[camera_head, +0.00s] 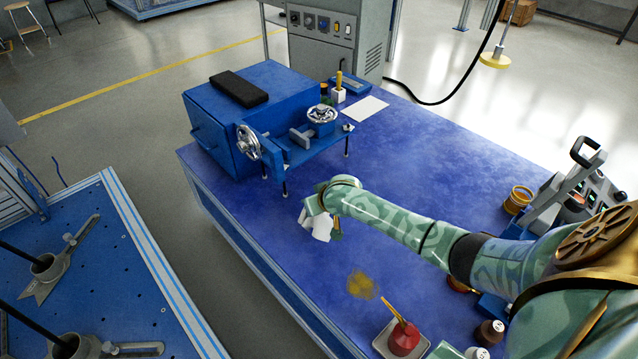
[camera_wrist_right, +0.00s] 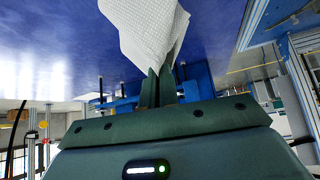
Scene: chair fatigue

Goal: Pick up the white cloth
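The white cloth (camera_head: 317,226) is at the end of my right arm, over the blue table in the head view. In the right wrist view the crumpled cloth (camera_wrist_right: 143,28) spreads out from the fingertips of my right gripper (camera_wrist_right: 160,75). Its two fingers are close together with the cloth pinched between them. In the head view my right gripper (camera_head: 329,218) is partly hidden by its own wrist and the cloth. I cannot tell whether the cloth's lower edge touches the table. My left gripper is not in view.
The blue table (camera_head: 410,165) has a blue machine with handwheels (camera_head: 265,125) behind the gripper and a white sheet (camera_head: 364,109). A yellowish stain (camera_head: 362,284) and a red can with a brush (camera_head: 404,338) lie nearer. A brass-coloured cup (camera_head: 518,199) stands at the right.

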